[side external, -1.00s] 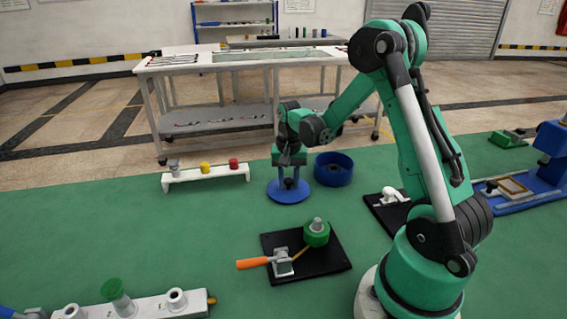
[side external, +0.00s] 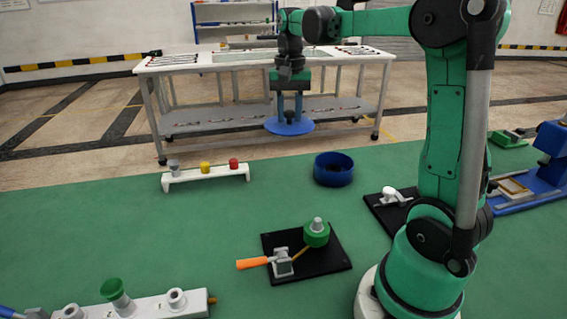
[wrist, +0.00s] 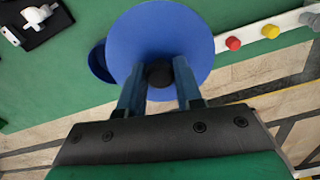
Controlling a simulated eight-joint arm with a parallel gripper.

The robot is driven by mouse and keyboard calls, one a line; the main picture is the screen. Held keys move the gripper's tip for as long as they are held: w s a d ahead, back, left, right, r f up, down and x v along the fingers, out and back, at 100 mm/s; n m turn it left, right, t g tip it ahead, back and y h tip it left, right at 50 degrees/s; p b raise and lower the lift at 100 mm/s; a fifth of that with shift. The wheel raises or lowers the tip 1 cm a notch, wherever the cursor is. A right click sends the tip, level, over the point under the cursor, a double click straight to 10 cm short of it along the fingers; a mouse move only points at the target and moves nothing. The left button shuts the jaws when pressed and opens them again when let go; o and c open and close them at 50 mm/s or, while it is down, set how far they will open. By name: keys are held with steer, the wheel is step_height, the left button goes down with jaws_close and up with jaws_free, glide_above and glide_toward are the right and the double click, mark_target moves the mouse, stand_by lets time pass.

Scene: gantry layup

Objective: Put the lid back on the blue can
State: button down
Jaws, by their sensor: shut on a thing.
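My gripper (side external: 290,104) is shut on the dark knob of the flat round blue lid (side external: 289,125) and holds it level, well above the green floor in the side view. In the wrist view the lid (wrist: 160,40) fills the top middle, with the knob (wrist: 159,74) between the fingers of my gripper (wrist: 160,78). The blue can (side external: 333,170) stands open and upright on the green floor, below and to the right of the lid. In the wrist view the lid hides most of the can (wrist: 98,62); only its left edge shows.
A white rack with red, yellow and grey knobs (side external: 206,175) stands left of the can. A black plate with a green cylinder and orange-handled clamp (side external: 306,256) lies in front. A black plate with a white fitting (side external: 390,196) is to the right. A long workbench (side external: 262,66) stands behind.

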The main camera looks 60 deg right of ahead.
step_height(320, 180, up, 2)
steer(key=shift+r, duration=0.1)
steer(key=shift+s+d+r, duration=0.1)
steer(key=shift+d, duration=0.25)
steer(key=s+d+f, duration=0.7)
steer(key=d+f, duration=0.1)
steer(key=d, duration=0.3)
steer(key=shift+w+a+f, duration=0.1)
steer(key=shift+f, duration=1.45)
steer(key=shift+w+a+f, duration=0.1)
steer(key=shift+f, duration=1.45)
steer(key=shift+f, duration=0.15)
steer(key=shift+c, duration=0.2)
jaws_free()
